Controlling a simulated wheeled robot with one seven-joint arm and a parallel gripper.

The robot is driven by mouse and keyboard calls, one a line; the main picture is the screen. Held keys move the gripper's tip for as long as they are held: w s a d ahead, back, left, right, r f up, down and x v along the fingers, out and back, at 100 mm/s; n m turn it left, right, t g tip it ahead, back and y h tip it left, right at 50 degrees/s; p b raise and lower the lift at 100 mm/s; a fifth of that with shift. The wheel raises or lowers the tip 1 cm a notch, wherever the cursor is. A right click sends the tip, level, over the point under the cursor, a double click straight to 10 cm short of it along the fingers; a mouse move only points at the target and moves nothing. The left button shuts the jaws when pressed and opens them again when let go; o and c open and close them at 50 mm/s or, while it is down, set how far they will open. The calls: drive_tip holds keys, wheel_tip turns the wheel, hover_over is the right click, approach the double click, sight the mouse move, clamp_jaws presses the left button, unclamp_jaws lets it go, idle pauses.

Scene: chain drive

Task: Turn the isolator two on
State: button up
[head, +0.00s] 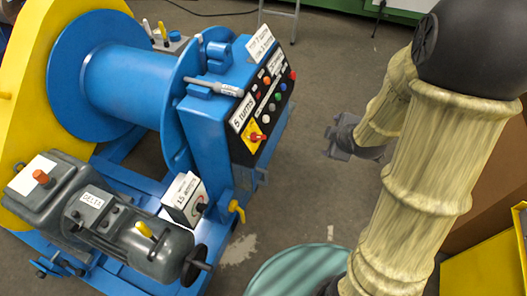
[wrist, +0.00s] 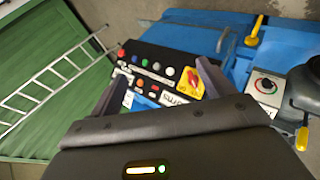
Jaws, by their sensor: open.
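A yellow switch plate with a red rotary handle (head: 255,137) sits at the lower end of the black control panel on the blue machine; it also shows in the wrist view (wrist: 190,84). A small pale box with a round dark knob (head: 184,199) is mounted lower down, and it shows at the right of the wrist view (wrist: 266,87). I cannot read which label says isolator two. My gripper (head: 342,138) is right of the panel, apart from it. In the wrist view its fingers (wrist: 163,86) are spread and empty, with the panel beyond them.
Several coloured buttons (head: 268,100) line the panel. A yellow lever (head: 237,210) hangs below it beside the pale box. A grey motor (head: 145,240) and blue drum (head: 125,78) fill the left. Grey floor lies between panel and gripper. A ladder (wrist: 50,82) stands farther off.

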sight(262, 138)
drive_tip(key=a+f+n+t+y+b, duration=0.2)
drive_tip(key=f+n+y+b, duration=0.4)
drive_tip(key=f+n+b, duration=0.3)
drive_tip(key=w+a+f+n+t+y+b, duration=0.1)
drive_tip(key=a+f+n+t+y+b, duration=0.1)
drive_tip(key=a+f+n+y+b, duration=0.3)
wheel_tip(262, 138, down, 4)
drive_tip(key=n+y+b, duration=0.1)
drive_tip(key=n+b, duration=0.4)
drive_tip(key=n, duration=0.3)
drive_tip(key=shift+a+f, duration=0.1)
drive_tip(key=x, duration=1.7)
drive_tip(key=shift+b, duration=0.4)
drive_tip(key=shift+w+a+f, duration=0.1)
drive_tip(key=shift+w, duration=0.05)
drive_tip(key=c, duration=1)
